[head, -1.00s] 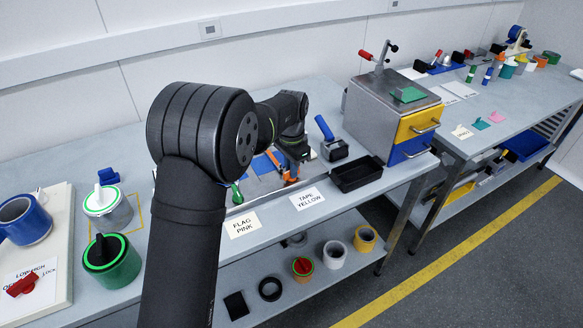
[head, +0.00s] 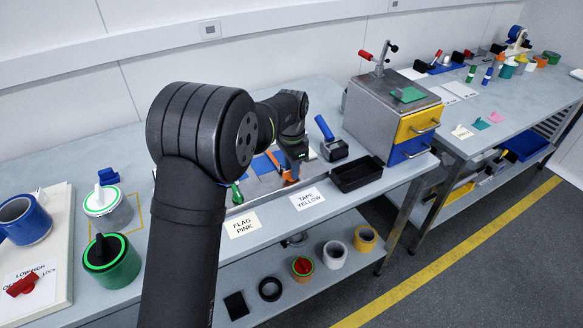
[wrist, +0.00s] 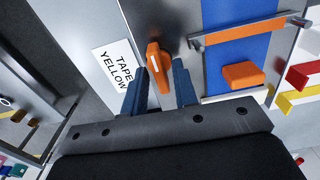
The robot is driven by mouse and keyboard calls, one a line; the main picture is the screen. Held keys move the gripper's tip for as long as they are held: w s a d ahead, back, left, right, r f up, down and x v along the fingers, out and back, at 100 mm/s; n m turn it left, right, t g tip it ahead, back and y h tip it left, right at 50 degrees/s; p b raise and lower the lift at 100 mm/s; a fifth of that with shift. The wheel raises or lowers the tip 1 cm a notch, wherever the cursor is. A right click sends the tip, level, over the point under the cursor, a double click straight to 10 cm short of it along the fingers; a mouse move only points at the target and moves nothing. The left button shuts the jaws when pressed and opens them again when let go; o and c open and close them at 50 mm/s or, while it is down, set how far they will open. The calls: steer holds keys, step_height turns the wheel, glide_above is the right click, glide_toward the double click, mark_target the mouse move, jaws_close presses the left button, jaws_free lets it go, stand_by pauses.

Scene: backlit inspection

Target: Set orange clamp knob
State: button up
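The orange clamp knob (wrist: 158,66) stands on the grey metal surface in the wrist view, its long grip pointing roughly along my fingers. My gripper (wrist: 162,72) has its two blue fingers apart, one on each side of the knob's near part. Narrow gaps seem to show, and I cannot tell whether either finger touches it. To the right, an orange bar (wrist: 240,32) crosses a blue panel (wrist: 232,55), with an orange block (wrist: 243,75) on it. In the head view my gripper (head: 292,172) is low over the bench and largely hides the knob.
A TAPE YELLOW card (wrist: 116,68) lies left of the knob. In the head view, a black tray (head: 357,176), a blue-handled tool (head: 330,140) and a metal box with drawers (head: 385,115) stand right of my gripper. A FLAG PINK card (head: 242,224) lies at the bench front.

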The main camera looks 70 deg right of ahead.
steer(key=shift+o, duration=0.2)
step_height(320, 180, up, 17)
steer(key=shift+r, duration=0.15)
stand_by(0.4)
steer(key=shift+a, duration=0.1)
stand_by(0.4)
step_height(320, 180, down, 18)
steer(key=shift+r, duration=0.25)
stand_by(0.3)
